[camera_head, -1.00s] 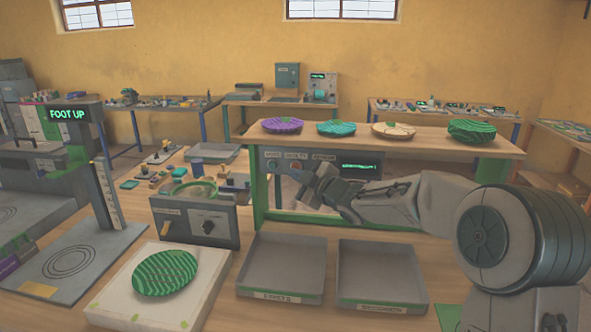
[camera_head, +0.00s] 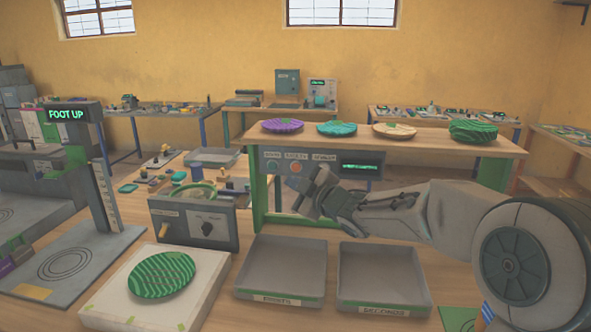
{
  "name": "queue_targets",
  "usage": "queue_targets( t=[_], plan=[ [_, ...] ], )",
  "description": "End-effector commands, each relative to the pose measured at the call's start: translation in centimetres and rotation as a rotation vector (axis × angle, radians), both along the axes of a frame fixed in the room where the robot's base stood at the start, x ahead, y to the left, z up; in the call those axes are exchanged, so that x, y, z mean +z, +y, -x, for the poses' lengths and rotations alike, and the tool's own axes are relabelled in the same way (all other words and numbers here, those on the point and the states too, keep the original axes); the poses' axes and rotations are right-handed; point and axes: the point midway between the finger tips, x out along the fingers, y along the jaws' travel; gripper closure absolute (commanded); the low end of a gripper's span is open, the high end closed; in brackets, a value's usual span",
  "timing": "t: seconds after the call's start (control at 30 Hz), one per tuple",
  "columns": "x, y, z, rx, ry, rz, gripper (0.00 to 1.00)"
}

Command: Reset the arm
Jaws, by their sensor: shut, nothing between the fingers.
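My gripper (camera_head: 312,190) is at the end of my arm, which reaches in from the right. It is in front of the control panel (camera_head: 320,165) under the raised shelf and above the two grey trays. Its fingers are shut with nothing between them. It looks apart from the panel and from the trays. The arm hides part of the panel's lower right side.
A green striped plate (camera_head: 162,274) lies on a white block (camera_head: 120,307). Two empty trays, the left one (camera_head: 281,297) and the right one (camera_head: 384,306), stand at the front. Several plates, one purple (camera_head: 283,126), rest on the shelf (camera_head: 360,141). A "FOOT UP" press (camera_head: 75,114) stands at left.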

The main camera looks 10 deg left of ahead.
Motion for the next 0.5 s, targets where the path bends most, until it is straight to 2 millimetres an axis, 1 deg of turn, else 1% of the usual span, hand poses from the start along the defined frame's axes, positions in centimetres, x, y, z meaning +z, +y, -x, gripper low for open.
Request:
queue_targets(
  t=[0.17,0.27,0.37,0.47,0.5],
  plan=[
    [0.0,-0.1,0.0,-0.003,0.002,0.001,1.0],
    [-0.1,-1.0,0.0,-0.044,0.028,0.015,1.0],
    [-0.7,-3.8,0.3,-0.157,0.105,0.051,1.0],
    [-1.8,-8.5,1.3,-0.34,0.233,0.086,1.0],
    [-2.3,-10.8,2.2,-0.422,0.294,0.094,1.0]
  ],
)
